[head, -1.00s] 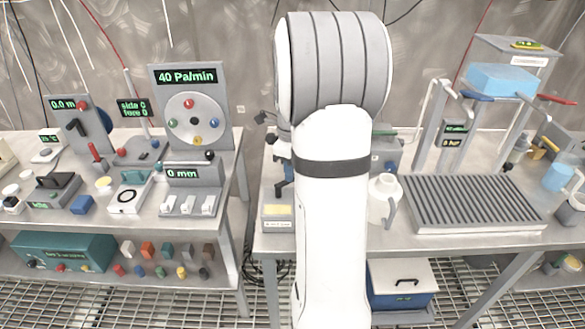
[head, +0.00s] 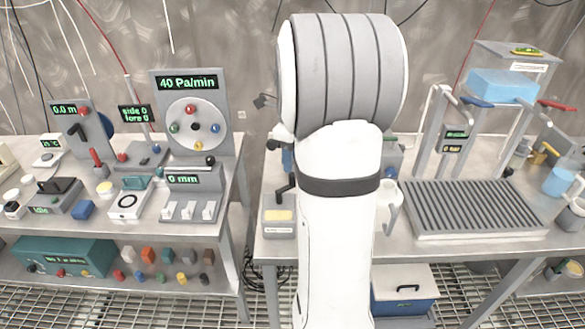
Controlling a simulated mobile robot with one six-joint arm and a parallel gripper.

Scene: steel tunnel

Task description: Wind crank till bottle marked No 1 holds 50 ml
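My white and grey arm stands upright across the middle of the head view and hides what is behind it. My gripper is not visible. A dark crank-like handle (head: 285,184) shows at the arm's left edge, above the right bench; the device it belongs to is mostly hidden. I cannot tell whether my gripper touches it. No bottle with a readable No 1 mark shows. A container with blue liquid (head: 558,181) stands at the far right of the bench, and no mark on it can be read.
A white jug (head: 388,207) is partly behind my arm. A ribbed grey tray (head: 470,207) lies on the right bench, with a stand holding a blue block (head: 502,86) behind it. The left bench (head: 135,220) carries several instruments. A gap separates the benches.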

